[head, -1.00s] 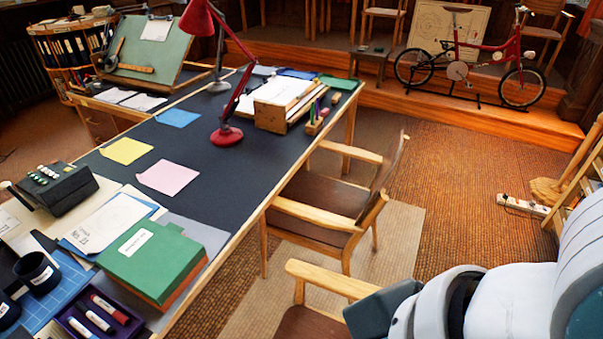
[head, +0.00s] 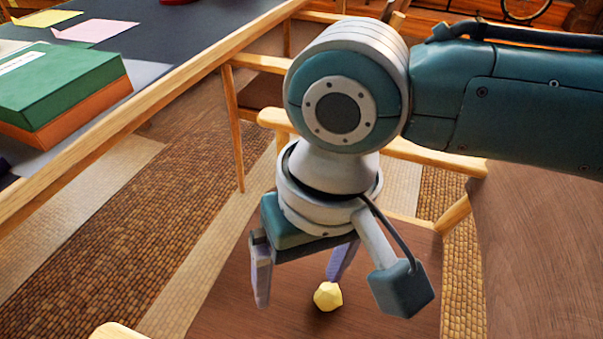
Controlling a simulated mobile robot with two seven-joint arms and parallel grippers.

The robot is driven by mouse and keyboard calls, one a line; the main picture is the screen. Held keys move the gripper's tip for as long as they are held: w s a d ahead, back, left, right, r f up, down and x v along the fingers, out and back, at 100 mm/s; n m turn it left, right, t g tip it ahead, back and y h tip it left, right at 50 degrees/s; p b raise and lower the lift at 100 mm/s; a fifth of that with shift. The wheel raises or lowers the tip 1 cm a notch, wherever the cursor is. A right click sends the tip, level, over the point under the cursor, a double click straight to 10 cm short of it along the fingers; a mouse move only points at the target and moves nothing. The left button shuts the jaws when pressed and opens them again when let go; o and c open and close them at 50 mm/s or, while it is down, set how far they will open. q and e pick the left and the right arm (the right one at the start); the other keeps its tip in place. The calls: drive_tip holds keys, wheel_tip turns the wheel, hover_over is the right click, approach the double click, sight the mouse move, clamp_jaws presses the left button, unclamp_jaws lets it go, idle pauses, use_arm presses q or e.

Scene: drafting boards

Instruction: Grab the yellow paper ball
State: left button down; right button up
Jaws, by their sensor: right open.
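The yellow paper ball (head: 328,297) is small and faceted. It appears to lie on the brown wooden chair seat (head: 235,318) in the lower middle of the head view. My right gripper (head: 297,289) points down over the seat with its two fingers spread and nothing between them. The ball shows just below the tip of the farther, right-hand finger. I cannot tell how high the fingertips are above the seat or whether they touch the ball. My left gripper is out of view.
The chair's wooden armrests and frame (head: 440,160) stand close around the seat and my right arm. A second brown surface (head: 540,240) lies at right.

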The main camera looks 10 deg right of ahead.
sight(330, 296)
drive_tip(key=w+d+f+m+b, duration=0.1)
drive_tip(key=d+f+b, duration=0.1)
drive_tip(key=f+b, duration=0.1)
drive_tip(key=w+d+f+h+b, duration=0.1)
drive_tip(key=w+d+f+b, duration=0.1)
drive_tip(key=f, duration=0.3)
drive_tip(key=w+d+f+m+b, duration=0.1)
drive_tip(key=d+f+b, duration=0.1)
drive_tip(key=f+b, duration=0.2)
drive_tip(key=shift+w+f+m+h, duration=0.15)
drive_tip(key=shift+w+m+h, duration=0.15)
drive_tip(key=shift+w+h, duration=0.1)
wheel_tip(330, 296, down, 9)
drive_tip(key=b, duration=0.7)
drive_tip(key=shift+f, duration=0.1)
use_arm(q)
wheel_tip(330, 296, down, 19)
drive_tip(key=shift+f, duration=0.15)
use_arm(e)
drive_tip(key=shift+c, duration=0.2)
drive_tip(key=c, duration=1.4)
